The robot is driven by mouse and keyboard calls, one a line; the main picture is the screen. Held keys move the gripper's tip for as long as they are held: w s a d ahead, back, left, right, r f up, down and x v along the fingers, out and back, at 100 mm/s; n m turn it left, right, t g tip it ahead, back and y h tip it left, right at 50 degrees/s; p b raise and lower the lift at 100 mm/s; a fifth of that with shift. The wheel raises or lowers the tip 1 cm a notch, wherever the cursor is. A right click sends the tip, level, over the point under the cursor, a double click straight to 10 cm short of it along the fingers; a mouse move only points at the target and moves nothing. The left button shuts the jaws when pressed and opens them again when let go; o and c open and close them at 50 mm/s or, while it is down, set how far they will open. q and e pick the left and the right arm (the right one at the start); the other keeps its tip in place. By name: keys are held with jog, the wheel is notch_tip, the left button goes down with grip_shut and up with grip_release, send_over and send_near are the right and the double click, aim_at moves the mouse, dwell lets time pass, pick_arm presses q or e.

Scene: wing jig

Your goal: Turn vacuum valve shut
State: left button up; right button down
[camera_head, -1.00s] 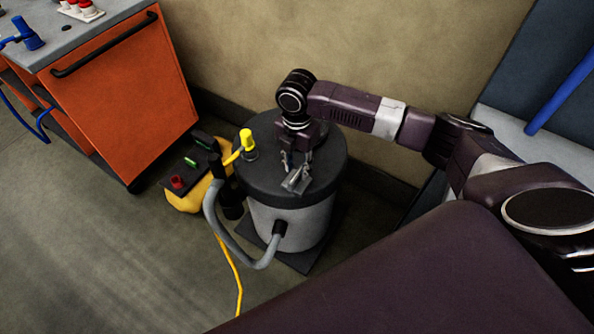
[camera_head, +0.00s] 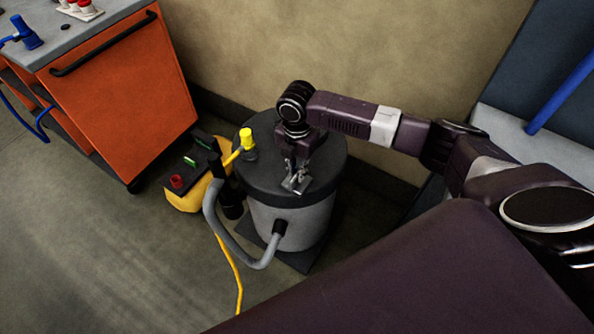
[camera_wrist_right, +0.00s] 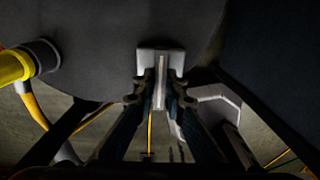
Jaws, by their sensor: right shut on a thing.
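A grey drum (camera_head: 290,226) with a dark round lid (camera_head: 267,178) stands on the floor. A yellow capped fitting (camera_head: 246,141) with a grey collar rises from the lid's left side; it also shows in the wrist view (camera_wrist_right: 14,66). A small grey metal piece (camera_head: 296,186) with an upright tab sits at the lid's front edge. My right gripper (camera_head: 296,173) points down over it. In the wrist view its fingers (camera_wrist_right: 160,88) are shut on the upright tab. Whether this piece is the vacuum valve, I cannot tell. My left gripper is out of view.
A yellow pump-like unit (camera_head: 187,198) stands left of the drum. A grey hose (camera_head: 222,238) loops from it to the drum's front. A yellow cable (camera_head: 236,277) runs across the floor. An orange cabinet (camera_head: 132,98) stands at the left, the wall behind.

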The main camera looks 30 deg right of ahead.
jog(key=shift+r+m+p, duration=0.2)
jog(key=shift+m+p, duration=0.3)
jog(key=shift+p, duration=0.4)
jog(key=m+p, duration=0.6)
jog(key=p, duration=0.1)
jog(key=shift+m, duration=0.4)
jog(key=m+p, duration=0.4)
jog(key=m, duration=0.1)
jog(key=shift+f+m+p, duration=0.1)
jog(key=shift+m+p, duration=1.35)
jog(key=shift+m, duration=1.05)
jog(key=shift+w, duration=0.1)
jog(key=c, duration=2)
grip_release()
